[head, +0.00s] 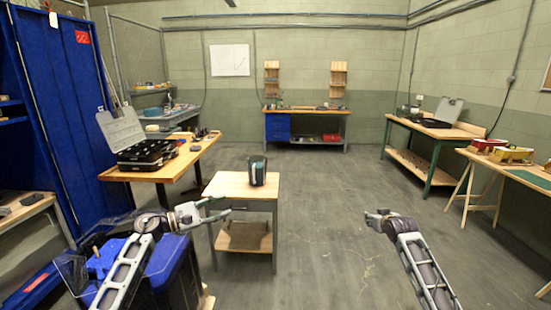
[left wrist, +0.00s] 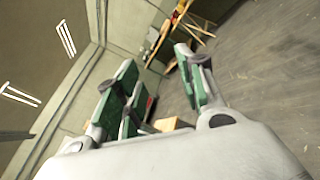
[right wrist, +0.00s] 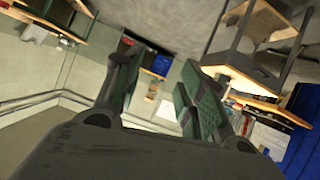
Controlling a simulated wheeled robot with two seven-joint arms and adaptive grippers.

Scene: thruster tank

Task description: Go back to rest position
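My left gripper (head: 222,209) is in front of the small wooden-topped table, at its left side, with its fingers spread. In the left wrist view its green-padded fingers (left wrist: 160,90) stand apart with nothing between them. My right gripper (head: 372,214) is over open floor to the right of the small table. In the right wrist view its fingers (right wrist: 158,95) are apart and empty. Neither gripper touches anything that I can see. A dark, teal-banded cylindrical container (head: 257,171) stands upright on the small table (head: 226,185).
A blue bin with clear walls (head: 172,262) stands at the lower left, partly behind my left arm. A wooden table with an open black case (head: 147,156) is at left. Workbenches (head: 425,131) line the right side. The floor (head: 340,190) in the middle is clear.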

